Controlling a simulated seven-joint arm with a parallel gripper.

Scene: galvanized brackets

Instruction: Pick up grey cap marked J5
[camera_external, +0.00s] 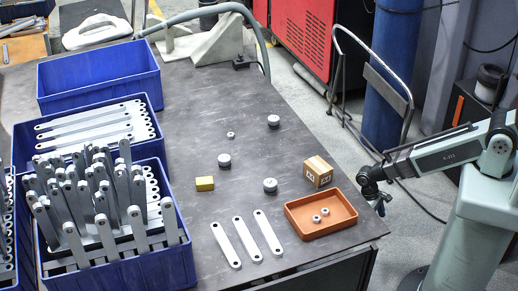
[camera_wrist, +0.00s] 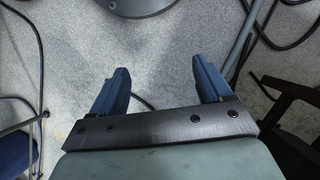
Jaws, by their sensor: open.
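Three round grey caps sit on the dark table in the external view: one toward the back (camera_external: 273,121), one left of centre (camera_external: 224,160) and one nearer the front (camera_external: 270,185). Any marking on them is too small to read, so I cannot tell which is J5. My gripper (camera_external: 380,206) hangs past the table's right edge, right of the orange tray and apart from all caps. In the wrist view my gripper (camera_wrist: 161,72) has two blue fingers spread apart with nothing between them.
The orange tray (camera_external: 291,221) holds two small round parts. A cardboard box (camera_external: 318,172), a yellow block (camera_external: 204,184), a small ring-like part (camera_external: 231,135) and three flat metal bars (camera_external: 246,240) lie on the table.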

